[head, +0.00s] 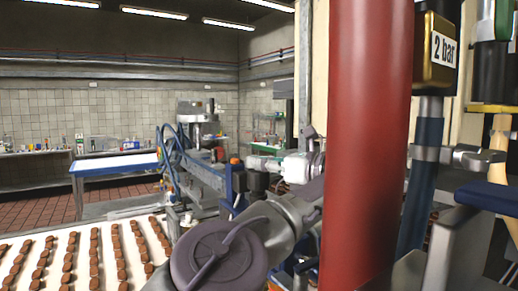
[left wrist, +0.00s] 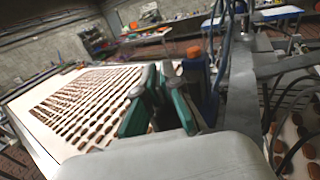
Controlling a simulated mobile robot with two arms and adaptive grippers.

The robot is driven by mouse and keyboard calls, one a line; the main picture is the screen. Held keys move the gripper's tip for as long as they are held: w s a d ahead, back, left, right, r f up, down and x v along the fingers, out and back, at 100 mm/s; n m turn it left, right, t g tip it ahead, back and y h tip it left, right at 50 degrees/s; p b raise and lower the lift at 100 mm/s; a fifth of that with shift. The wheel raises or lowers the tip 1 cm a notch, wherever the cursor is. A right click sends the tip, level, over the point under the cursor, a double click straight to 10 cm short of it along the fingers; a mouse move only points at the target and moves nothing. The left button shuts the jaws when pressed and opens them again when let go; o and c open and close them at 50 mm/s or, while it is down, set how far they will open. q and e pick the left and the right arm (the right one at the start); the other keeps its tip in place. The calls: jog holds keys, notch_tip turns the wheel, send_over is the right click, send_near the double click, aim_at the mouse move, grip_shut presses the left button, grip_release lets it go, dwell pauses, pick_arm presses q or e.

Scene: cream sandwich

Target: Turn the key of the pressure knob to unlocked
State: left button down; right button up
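I cannot make out the pressure knob or its key for certain in either view. A yellow box labelled "2 bar" (head: 440,52) shows at the upper right of the head view. My right gripper is not in view.
A white belt (head: 70,248) with rows of brown biscuits lies at the lower left. A machine with blue hoses (head: 198,130) stands behind my left gripper. A blue-edged table (head: 115,163) is farther back. Metal frame parts crowd the right of the wrist view.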

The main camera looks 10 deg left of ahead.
pick_arm(q)
jog(key=shift+f, duration=0.15)
dwell(0.3)
jog(key=c, duration=1.3)
grip_release()
jog(key=shift+c, duration=0.2)
